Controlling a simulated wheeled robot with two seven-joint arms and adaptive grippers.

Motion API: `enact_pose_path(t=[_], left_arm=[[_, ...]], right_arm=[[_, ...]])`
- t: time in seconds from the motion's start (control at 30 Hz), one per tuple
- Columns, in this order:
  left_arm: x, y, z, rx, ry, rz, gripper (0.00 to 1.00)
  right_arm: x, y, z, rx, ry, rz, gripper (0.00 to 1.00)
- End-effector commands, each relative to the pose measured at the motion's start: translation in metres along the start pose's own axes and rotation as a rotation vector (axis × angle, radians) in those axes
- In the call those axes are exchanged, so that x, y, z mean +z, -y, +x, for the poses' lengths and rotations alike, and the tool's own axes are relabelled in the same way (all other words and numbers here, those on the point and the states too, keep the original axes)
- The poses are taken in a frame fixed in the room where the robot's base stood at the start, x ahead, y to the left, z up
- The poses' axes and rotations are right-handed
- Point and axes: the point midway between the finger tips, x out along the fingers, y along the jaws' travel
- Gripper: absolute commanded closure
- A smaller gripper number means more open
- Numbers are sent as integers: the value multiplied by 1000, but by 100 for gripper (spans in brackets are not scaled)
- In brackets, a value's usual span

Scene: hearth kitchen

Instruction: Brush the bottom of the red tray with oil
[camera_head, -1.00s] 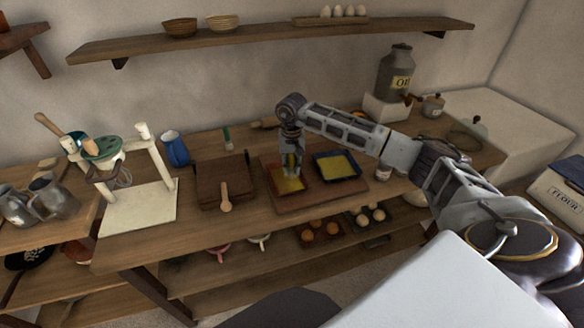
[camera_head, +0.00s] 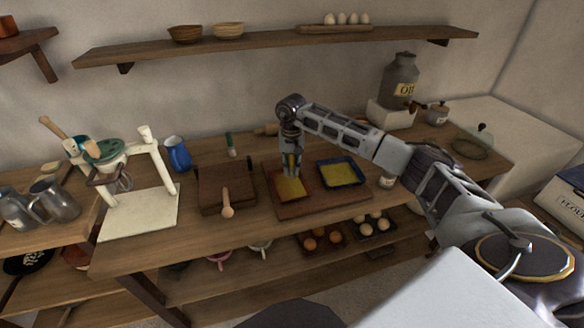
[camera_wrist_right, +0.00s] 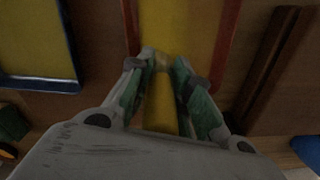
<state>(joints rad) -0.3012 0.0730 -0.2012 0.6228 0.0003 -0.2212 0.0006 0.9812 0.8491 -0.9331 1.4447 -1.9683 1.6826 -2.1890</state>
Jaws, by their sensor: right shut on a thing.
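The red tray (camera_head: 303,185) lies on a wooden board on the counter, its bottom yellow. It also shows in the right wrist view (camera_wrist_right: 222,50), where its red sides flank the yellow bottom. My left gripper is not in view.
A blue tray (camera_head: 359,181) with a yellow bottom sits right of the red tray on the same board (camera_head: 322,203). An oil can (camera_head: 399,78) stands at the back right.

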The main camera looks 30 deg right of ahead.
Motion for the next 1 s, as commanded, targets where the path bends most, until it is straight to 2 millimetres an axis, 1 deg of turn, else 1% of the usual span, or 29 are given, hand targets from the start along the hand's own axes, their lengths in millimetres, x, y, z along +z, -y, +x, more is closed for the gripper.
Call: enact_pose_path(t=[0.17,0.8,1.0], left_arm=[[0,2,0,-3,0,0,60],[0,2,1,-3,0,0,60],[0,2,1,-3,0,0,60]], right_arm=[[2,3,2,1,2,-1,100],[12,36,0,0,2,-1,100],[13,41,0,1,1,-1,100]])
